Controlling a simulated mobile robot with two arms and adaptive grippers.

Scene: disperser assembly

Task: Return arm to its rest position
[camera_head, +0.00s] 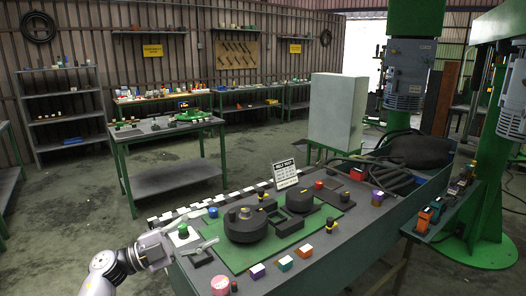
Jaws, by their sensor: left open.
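My left arm comes in at the lower left. My left gripper (188,244) is at the left end of the near workbench, by the edge of the green mat (318,240), with its fingers pointing right. It is open and I see nothing held in it. A large black round part (245,227) sits on the mat to the right of the gripper, apart from it. A second black round part (292,200) and a black square frame (286,223) are beside it. My right gripper does not show.
Small coloured pieces stand along the near bench's front edge, including a red one (220,286). A small green-topped piece (183,231) is close to the gripper. A white sign (285,174) stands behind the mat. Another green table (160,145) is farther back, with open floor before it.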

